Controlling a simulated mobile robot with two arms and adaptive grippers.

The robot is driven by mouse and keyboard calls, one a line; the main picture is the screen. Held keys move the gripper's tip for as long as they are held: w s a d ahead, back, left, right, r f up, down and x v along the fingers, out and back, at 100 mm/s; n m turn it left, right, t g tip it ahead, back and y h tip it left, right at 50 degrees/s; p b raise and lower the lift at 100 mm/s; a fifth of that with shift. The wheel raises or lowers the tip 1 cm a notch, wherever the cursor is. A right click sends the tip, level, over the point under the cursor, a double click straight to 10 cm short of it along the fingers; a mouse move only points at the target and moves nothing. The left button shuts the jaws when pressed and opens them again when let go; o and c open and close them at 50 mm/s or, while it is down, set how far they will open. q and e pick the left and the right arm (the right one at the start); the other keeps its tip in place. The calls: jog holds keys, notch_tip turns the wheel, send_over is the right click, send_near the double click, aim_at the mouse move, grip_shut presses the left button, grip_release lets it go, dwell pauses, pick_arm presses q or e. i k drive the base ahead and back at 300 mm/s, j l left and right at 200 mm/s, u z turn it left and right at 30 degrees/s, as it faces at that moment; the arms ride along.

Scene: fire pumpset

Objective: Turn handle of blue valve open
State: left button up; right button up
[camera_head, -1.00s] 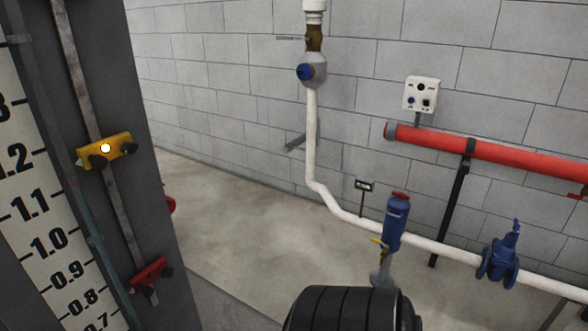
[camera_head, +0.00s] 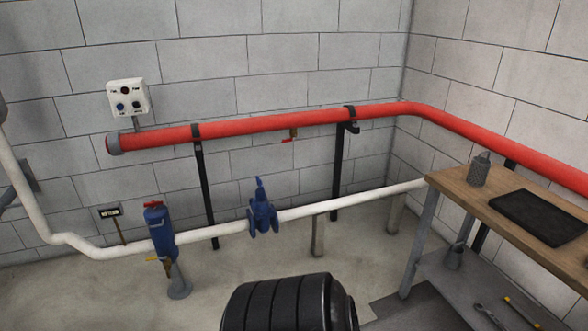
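A blue valve (camera_head: 263,211) with flanges sits on the white pipe (camera_head: 330,203) near the middle of the view. A narrow blue part stands up from its top. A blue cylindrical unit (camera_head: 159,230) with a red top and a brass fitting stands to its left, by the same pipe. Neither of my grippers shows in the head view.
A black ribbed cylindrical object (camera_head: 288,303) fills the bottom centre, in front of the valve. A red pipe (camera_head: 270,125) runs along the wall on black posts. A wooden workbench (camera_head: 463,197) with a black tray (camera_head: 540,217) stands at right. Bare floor (camera_head: 200,280) shows at lower left.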

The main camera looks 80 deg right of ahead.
aim_at(259, 181)
jog(key=z, duration=2.55)
jog(key=i+j, duration=0.15)
jog(key=i, duration=0.3)
jog(key=i+j, duration=0.2)
jog(key=i, duration=0.25)
jog(key=l+z, duration=0.05)
